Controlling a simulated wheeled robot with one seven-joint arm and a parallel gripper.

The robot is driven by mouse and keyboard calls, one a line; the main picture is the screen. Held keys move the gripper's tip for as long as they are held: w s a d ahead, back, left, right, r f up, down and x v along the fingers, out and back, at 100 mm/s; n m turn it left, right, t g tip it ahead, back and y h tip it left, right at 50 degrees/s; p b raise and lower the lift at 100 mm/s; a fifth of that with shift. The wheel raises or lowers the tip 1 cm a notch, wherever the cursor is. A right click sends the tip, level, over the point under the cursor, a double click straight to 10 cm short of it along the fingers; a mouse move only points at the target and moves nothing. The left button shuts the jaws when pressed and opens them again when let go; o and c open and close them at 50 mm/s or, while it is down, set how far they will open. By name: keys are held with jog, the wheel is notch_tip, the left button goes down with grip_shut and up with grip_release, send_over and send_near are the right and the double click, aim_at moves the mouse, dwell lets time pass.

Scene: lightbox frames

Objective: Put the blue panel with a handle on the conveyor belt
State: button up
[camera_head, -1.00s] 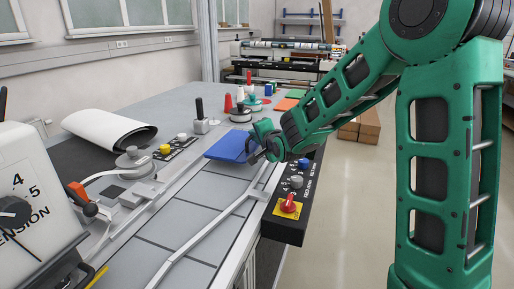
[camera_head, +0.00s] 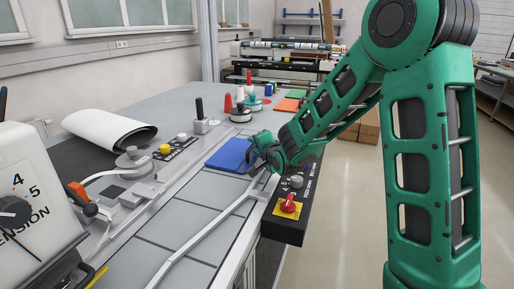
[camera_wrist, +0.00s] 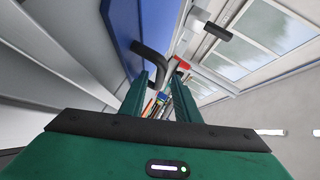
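The blue panel (camera_head: 229,154) lies on the grey conveyor belt (camera_head: 184,220), at its far end beside the metal guide rail. In the wrist view the panel (camera_wrist: 129,28) fills the upper left, and its black handle (camera_wrist: 148,54) sticks out from it. My gripper (camera_wrist: 162,75) is open, with its two green fingers apart. The handle's bent end is at the fingertips, near the left finger; I cannot tell whether they touch. In the head view my gripper (camera_head: 258,158) is at the panel's right edge and hides the handle.
A control box (camera_head: 287,212) with red and grey knobs stands right of the belt, under my arm. A dial unit (camera_head: 30,195) is at the left. A white roll (camera_head: 110,130), a black-handled block (camera_head: 200,118) and red cones (camera_head: 228,103) stand on the table behind.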

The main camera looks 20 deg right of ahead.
jog(key=v, duration=1.1)
jog(key=shift+s+r, duration=0.1)
jog(key=shift+s, duration=0.35)
jog(key=shift+d, duration=0.1)
